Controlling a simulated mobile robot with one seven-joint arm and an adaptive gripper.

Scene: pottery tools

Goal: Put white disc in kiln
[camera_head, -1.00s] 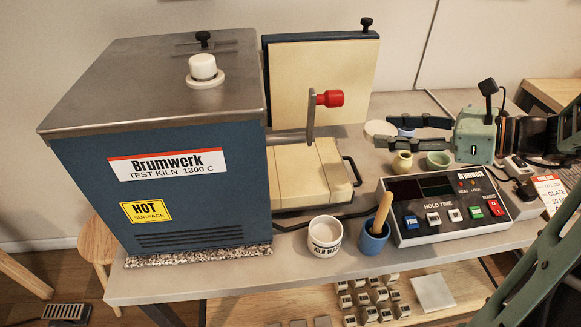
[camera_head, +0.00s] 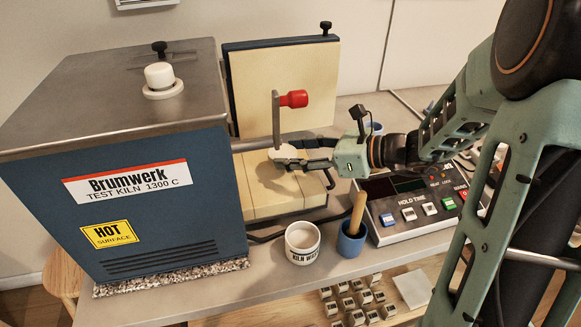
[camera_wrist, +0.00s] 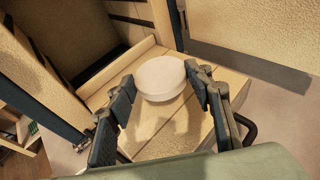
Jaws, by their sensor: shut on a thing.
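The white disc (camera_head: 286,152) is held between the fingertips of my gripper (camera_head: 303,160), above the cream slab (camera_head: 262,196) at the kiln's open side. In the wrist view the disc (camera_wrist: 160,76) lies flat between both dark fingers of my gripper (camera_wrist: 160,84), with cream blocks below it. The blue kiln (camera_head: 160,205) stands at left. Its cream-lined door (camera_head: 285,80) stands open at the back. The dark kiln chamber (camera_wrist: 62,30) shows at the upper left of the wrist view. Its inside is hidden in the head view.
A lever with a red knob (camera_head: 293,99) rises close to the disc in the head view. A white cup (camera_head: 302,241), a blue cup with a pestle (camera_head: 351,240) and the control box (camera_head: 405,205) stand along the front of the bench.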

